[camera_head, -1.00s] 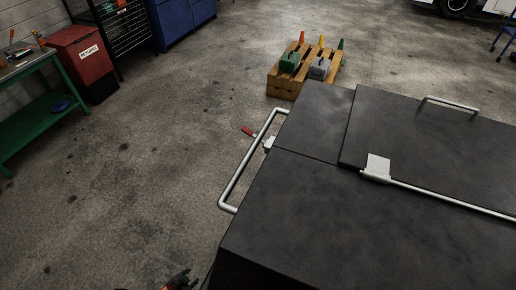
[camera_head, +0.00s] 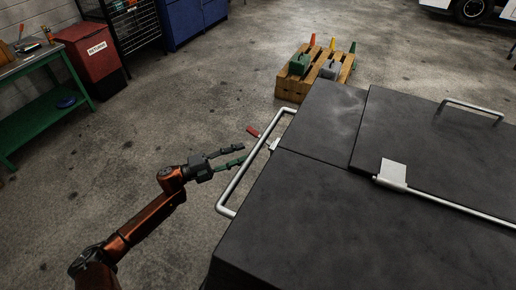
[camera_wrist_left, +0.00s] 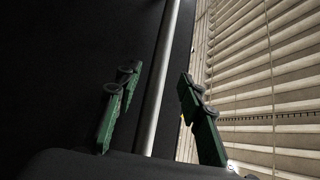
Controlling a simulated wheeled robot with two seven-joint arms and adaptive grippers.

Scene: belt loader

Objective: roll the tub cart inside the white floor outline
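A large black flat-topped body with metal rails (camera_head: 300,215) fills the right of the head view; I take it for the tub cart. A silver bar handle (camera_head: 236,188) stands out from its left side. My left gripper (camera_head: 243,154) is open and just left of this handle, fingers pointing at it. In the left wrist view the silver bar (camera_wrist_left: 161,80) shows between the two spread green fingers; I cannot tell whether they touch it. My right gripper is not in view. No white floor outline shows.
A red lever (camera_head: 253,132) sticks out near the handle's far end. A wooden pallet (camera_head: 290,88) with cones and small blocks stands beyond the cart. A green bench (camera_head: 38,127) and a red bin (camera_head: 92,62) stand at left. The concrete floor between is clear.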

